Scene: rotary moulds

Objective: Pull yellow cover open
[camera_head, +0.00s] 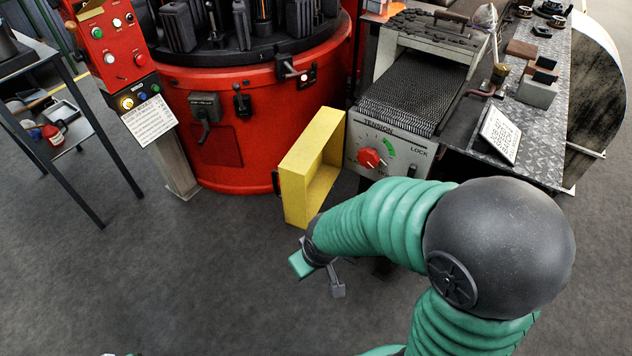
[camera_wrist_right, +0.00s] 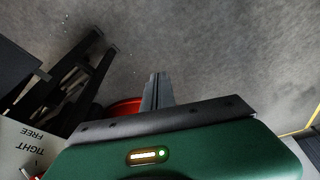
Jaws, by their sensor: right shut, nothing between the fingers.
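The yellow cover (camera_head: 303,178) is a hollow, box-like panel standing out between the red rotary machine and the grey conveyor unit. Its open side faces right. A dark handle (camera_head: 276,182) is on its left side. My right gripper (camera_head: 338,288) is below and to the right of the cover, apart from it, over the floor. In the wrist view its fingers (camera_wrist_right: 157,90) are together with nothing between them. A thin yellow edge (camera_wrist_right: 302,131) shows at the far right there; I cannot tell what it belongs to.
The red rotary machine (camera_head: 230,150) stands behind left. The conveyor unit (camera_head: 395,150) has a red tension knob (camera_head: 370,158). A control post (camera_head: 118,45) and a dark table frame (camera_head: 75,165) are at left. The floor (camera_head: 160,270) at front left is clear.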

